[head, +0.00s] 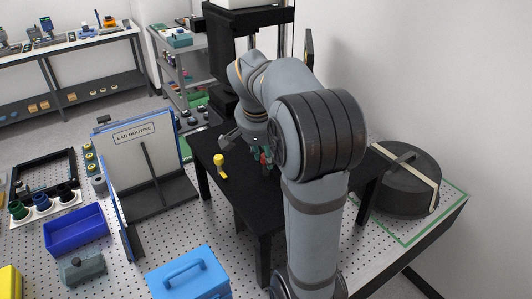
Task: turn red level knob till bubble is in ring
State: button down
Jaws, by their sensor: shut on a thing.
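The red level knob (264,158) shows as a small red patch at the black table's right part, largely hidden by my arm. My gripper (262,152) is at the red knob, pointing down, and appears shut on it; the fingertips are mostly covered by my wrist. The bubble and its ring cannot be made out in this view. A yellow knob (219,160) stands upright on the black table (232,195), to the left of my gripper and apart from it.
A "LAB ROUTINE" board (133,133) stands left of the black table. A blue toolbox (188,277) and a blue bin (75,229) sit in front and left. A round black drum (400,192) is at right. The perforated bench (205,228) has bare patches.

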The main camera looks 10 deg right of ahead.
jog(key=shift+w+r, duration=0.25)
jog(key=m+h+b, duration=0.1)
jog(key=m, duration=0.2)
jog(key=shift+w+a+g, duration=0.1)
jog(key=shift+a+g, duration=0.05)
jog(key=shift+g, duration=0.15)
jog(key=shift+m+g+h, duration=0.5)
jog(key=shift+m+g, duration=0.1)
jog(key=shift+m, duration=1.4)
jog(key=c, duration=1.7)
grip_release()
jog(key=shift+o, duration=1.1)
jog(key=shift+f, duration=0.1)
jog(key=v, duration=1.2)
jog(key=shift+w+f, duration=0.1)
jog(key=shift+f, duration=0.05)
